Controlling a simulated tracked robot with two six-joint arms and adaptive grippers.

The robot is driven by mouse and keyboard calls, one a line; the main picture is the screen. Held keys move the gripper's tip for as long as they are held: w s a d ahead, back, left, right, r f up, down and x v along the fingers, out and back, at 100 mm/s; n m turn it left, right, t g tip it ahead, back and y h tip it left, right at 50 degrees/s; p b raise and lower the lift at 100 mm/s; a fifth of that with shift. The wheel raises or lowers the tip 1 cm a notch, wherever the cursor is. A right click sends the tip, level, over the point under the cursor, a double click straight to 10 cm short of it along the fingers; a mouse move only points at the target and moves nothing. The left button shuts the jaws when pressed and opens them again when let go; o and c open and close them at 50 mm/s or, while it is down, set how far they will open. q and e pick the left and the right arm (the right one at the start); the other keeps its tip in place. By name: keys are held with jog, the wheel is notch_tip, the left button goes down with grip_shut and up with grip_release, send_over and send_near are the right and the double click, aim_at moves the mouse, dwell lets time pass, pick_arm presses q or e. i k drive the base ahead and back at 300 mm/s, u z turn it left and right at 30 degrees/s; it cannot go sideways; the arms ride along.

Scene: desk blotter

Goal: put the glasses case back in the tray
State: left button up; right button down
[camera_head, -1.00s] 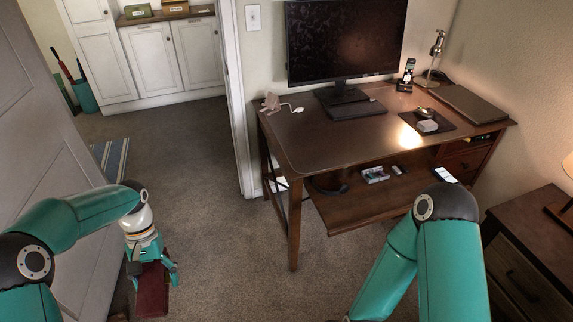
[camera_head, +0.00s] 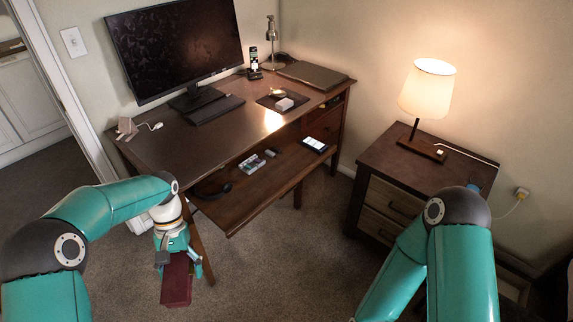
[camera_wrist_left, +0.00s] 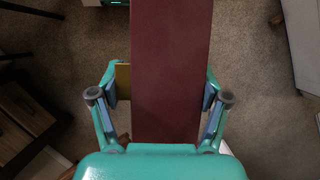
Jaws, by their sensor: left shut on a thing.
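A long dark red case, which I take for the glasses case (camera_head: 176,284), hangs below my left gripper (camera_head: 179,262) at lower left, in front of the desk. My left gripper is shut on it, with a finger on each side. In the left wrist view the case (camera_wrist_left: 171,60) runs up between the fingers (camera_wrist_left: 161,98) past the top edge. A pull-out tray (camera_head: 235,205) sticks out under the desktop. A dark flat mat or shallow tray (camera_head: 270,104) lies on the desktop. My right arm shows at lower right; its gripper is out of view.
The pull-out tray bears a small box (camera_head: 251,164), a phone (camera_head: 315,144) and a dark curved thing (camera_head: 212,190). The desktop (camera_head: 205,145) holds a monitor (camera_head: 178,45), keyboard and laptop. A nightstand (camera_head: 420,165) with a lit lamp stands right.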

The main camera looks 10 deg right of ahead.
aim_at(238, 205)
jog(key=z, duration=0.4)
jog(key=i, duration=1.7)
jog(key=u, duration=0.05)
